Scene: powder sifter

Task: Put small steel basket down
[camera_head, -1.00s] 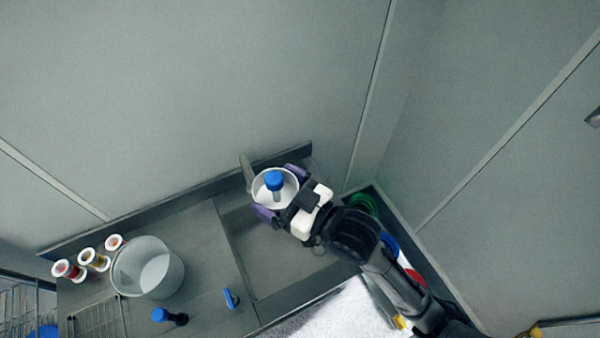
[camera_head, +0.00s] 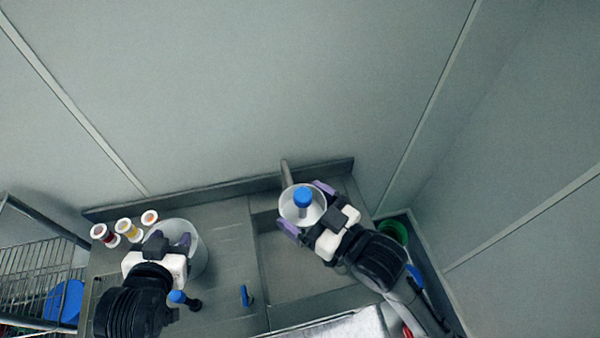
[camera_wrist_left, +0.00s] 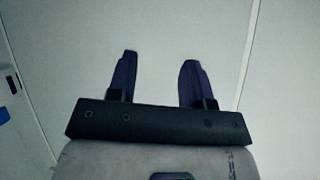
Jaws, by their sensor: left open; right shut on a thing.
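My right gripper (camera_head: 304,208) is shut on a pale round vessel (camera_head: 289,214) over the sink at the back. A blue-topped piece (camera_head: 302,197) stands inside it. I cannot tell whether this vessel is the small steel basket. No other basket is clear on the counter, where my left arm covers the front left. My left gripper (camera_head: 171,241) is open over a large pale bucket (camera_head: 198,262) and hides part of it. I cannot tell whether it touches the bucket. In the left wrist view the open fingers (camera_wrist_left: 155,78) have nothing between them, only plain wall behind.
A blue-topped tool (camera_head: 194,303) and a blue handle (camera_head: 245,296) are on the counter (camera_head: 228,235). A wire rack (camera_head: 38,268) is at the left, a green bin (camera_head: 396,231) at the right. Walls close off the back.

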